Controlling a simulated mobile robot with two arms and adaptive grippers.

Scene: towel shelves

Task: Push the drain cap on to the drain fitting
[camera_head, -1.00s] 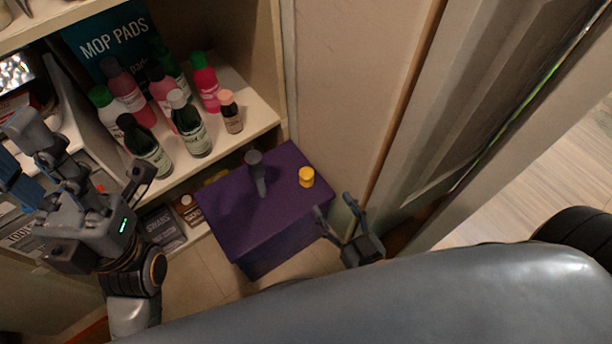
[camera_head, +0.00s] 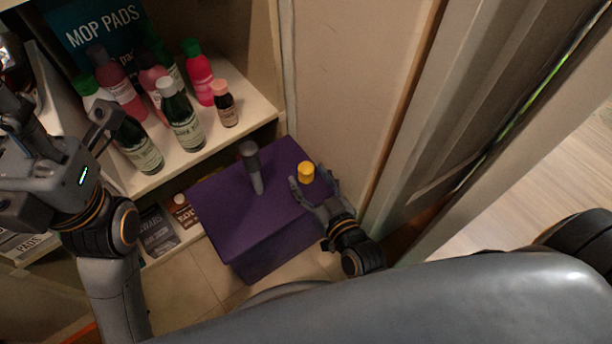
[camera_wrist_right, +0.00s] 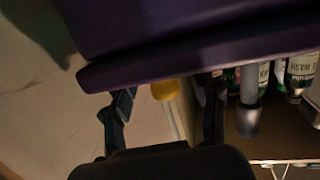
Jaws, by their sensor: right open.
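The yellow drain cap (camera_head: 306,172) stands near the right edge of the purple box top (camera_head: 235,212). The grey drain fitting (camera_head: 251,166), an upright tube, stands to its left on the same box. My right gripper (camera_head: 314,184) is open, its fingers spread around or just short of the cap; contact cannot be told. In the right wrist view, the cap (camera_wrist_right: 165,90) shows between the open fingers (camera_wrist_right: 168,103), and the fitting (camera_wrist_right: 249,100) is to the right. My left gripper (camera_head: 62,118) is at the far left with its fingers apart and empty.
Several bottles (camera_head: 183,118) stand on the shelf (camera_head: 216,137) behind the box. A wall (camera_head: 335,90) and a panelled door (camera_head: 475,110) close off the right side. Boxes (camera_head: 158,231) sit on the lower level at left.

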